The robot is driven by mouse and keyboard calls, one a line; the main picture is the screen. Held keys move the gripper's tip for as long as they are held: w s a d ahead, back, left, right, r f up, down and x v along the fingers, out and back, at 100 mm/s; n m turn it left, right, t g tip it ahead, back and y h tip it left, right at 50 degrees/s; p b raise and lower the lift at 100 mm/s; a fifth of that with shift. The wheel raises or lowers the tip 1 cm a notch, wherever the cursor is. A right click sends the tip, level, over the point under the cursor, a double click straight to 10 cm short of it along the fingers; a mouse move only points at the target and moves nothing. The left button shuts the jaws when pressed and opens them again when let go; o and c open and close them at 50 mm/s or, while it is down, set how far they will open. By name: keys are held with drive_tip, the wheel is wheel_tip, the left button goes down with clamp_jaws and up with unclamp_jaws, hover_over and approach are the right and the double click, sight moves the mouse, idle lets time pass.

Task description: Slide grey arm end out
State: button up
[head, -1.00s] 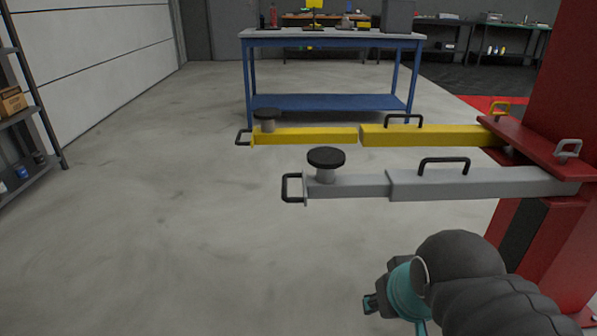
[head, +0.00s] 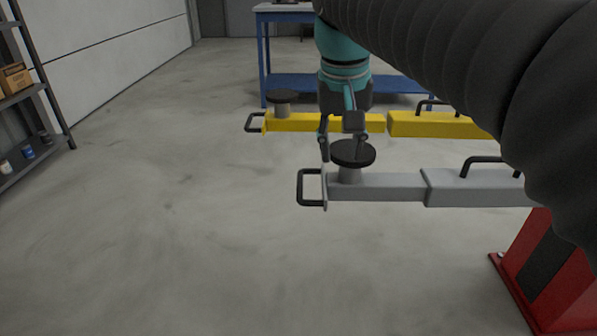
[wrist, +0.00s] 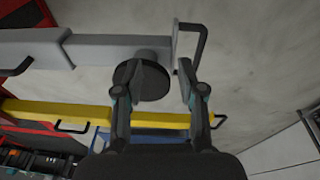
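The grey lift arm's end section (head: 385,187) sticks out to the left from its thicker outer sleeve (head: 470,187). It carries a round black pad (head: 352,153) and has a black handle (head: 310,188) at its tip. In the wrist view the end section (wrist: 110,50), pad (wrist: 142,80) and handle (wrist: 190,42) also show. My gripper (head: 343,150) points down close to the pad and end plate. In the wrist view my gripper (wrist: 161,68) has its fingers apart with nothing held. One finger overlaps the pad; I cannot tell whether they touch. The handle lies beyond the fingertips.
A yellow lift arm (head: 440,124) with its own pad (head: 282,103) and handle (head: 254,122) runs parallel behind the grey one. A blue workbench (head: 390,82) stands behind. A red post base (head: 540,270) is at right, shelving (head: 30,95) at left. The floor left is clear.

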wheel_tip(320, 180, up, 2)
drive_tip(key=g+h+b, duration=0.1)
drive_tip(key=g, duration=0.1)
hover_over(300, 183)
drive_tip(key=a, duration=0.2)
drive_tip(key=shift+h, duration=0.3)
drive_tip(key=f+b, duration=0.1)
drive_tip(key=f, duration=0.3)
drive_tip(key=d+f+b, duration=0.1)
drive_tip(key=f+b, duration=0.1)
drive_tip(key=f, duration=0.2)
drive_tip(key=f+b, duration=0.2)
drive_tip(key=f, duration=0.3)
drive_tip(key=shift+d, duration=0.35)
clamp_jaws()
